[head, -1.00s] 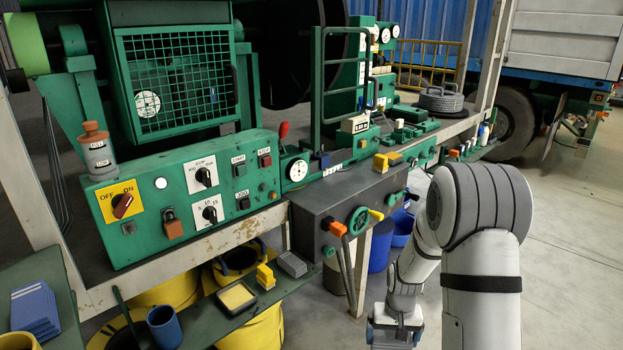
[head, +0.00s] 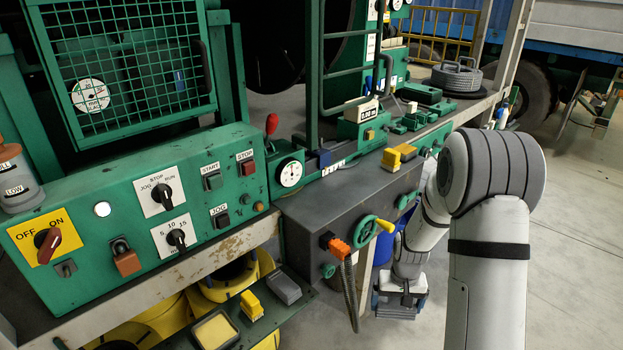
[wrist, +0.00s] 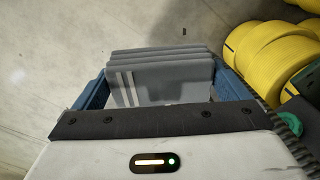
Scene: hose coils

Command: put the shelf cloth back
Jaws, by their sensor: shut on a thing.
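My gripper (head: 400,297) hangs low at the right of the machine in the head view, beside the dark grey box with the green handwheel. In the wrist view its blue fingers (wrist: 160,88) are shut on a folded grey cloth (wrist: 165,75) with pale stripes at its left end. The cloth's layered edges face up in that view. In the head view only a grey strip of the cloth (head: 397,312) shows below the fingers. A dark green low shelf (head: 277,313) runs under the control panel at the bottom, apart from the gripper.
The shelf carries a tray with a yellow pad (head: 214,331), a yellow block (head: 251,305) and a grey block (head: 284,287). A grey hose (head: 349,290) hangs near the grey box (head: 330,210). Yellow hose coils (wrist: 262,55) lie right in the wrist view. Floor at right is open.

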